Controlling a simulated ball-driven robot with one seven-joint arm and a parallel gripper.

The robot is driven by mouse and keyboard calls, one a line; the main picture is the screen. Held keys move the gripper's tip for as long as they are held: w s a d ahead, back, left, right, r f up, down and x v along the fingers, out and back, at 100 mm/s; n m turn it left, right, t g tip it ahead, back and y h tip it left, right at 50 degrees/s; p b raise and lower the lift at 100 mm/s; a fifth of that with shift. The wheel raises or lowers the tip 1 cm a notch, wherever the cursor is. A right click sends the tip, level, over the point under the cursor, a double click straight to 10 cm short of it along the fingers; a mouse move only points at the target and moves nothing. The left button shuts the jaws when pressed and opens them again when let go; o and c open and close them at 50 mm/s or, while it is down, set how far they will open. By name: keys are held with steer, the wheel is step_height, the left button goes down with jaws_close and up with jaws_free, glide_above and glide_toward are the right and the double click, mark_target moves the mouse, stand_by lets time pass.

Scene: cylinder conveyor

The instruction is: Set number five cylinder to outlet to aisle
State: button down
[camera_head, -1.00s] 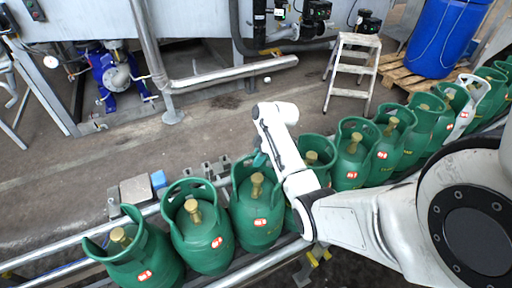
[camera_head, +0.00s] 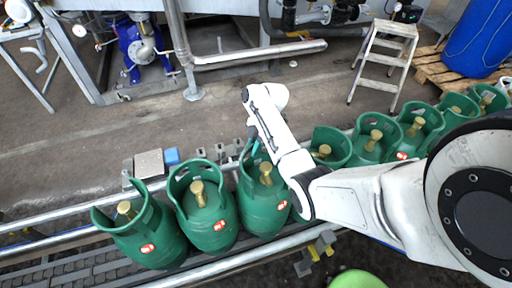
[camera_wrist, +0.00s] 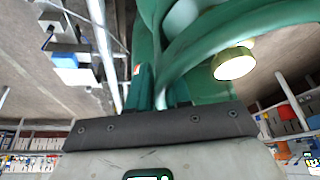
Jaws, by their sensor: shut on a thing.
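A row of green gas cylinders with brass valves and ring collars stands on the conveyor. In the head view, three stand at the left: the leftmost cylinder (camera_head: 150,243), the second cylinder (camera_head: 210,226) and the third cylinder (camera_head: 262,207). My gripper (camera_head: 256,147) is at the top of the third cylinder, which I cannot confirm as number five. In the wrist view my gripper (camera_wrist: 160,92) is shut on the green collar (camera_wrist: 215,35), with the brass valve (camera_wrist: 233,63) to the right. My arm partly hides the cylinders further right.
Conveyor rails (camera_head: 60,225) run along the row, with bare rollers at the lower left. Further cylinders (camera_head: 372,142) stand to the right. A step stool (camera_head: 383,65), pallet (camera_head: 440,70) and blue drum (camera_head: 478,40) stand behind. A bright green object (camera_head: 357,280) shows at the bottom edge.

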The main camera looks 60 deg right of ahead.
steer(key=shift+w+d+r, duration=0.1)
steer(key=shift+w, duration=0.15)
steer(key=c, duration=1.4)
jaws_free()
steer(key=shift+o, duration=1.2)
steer(key=shift+s, duration=0.1)
steer(key=p+v, duration=0.2)
steer(key=v, duration=0.8)
steer(key=shift+r, duration=0.3)
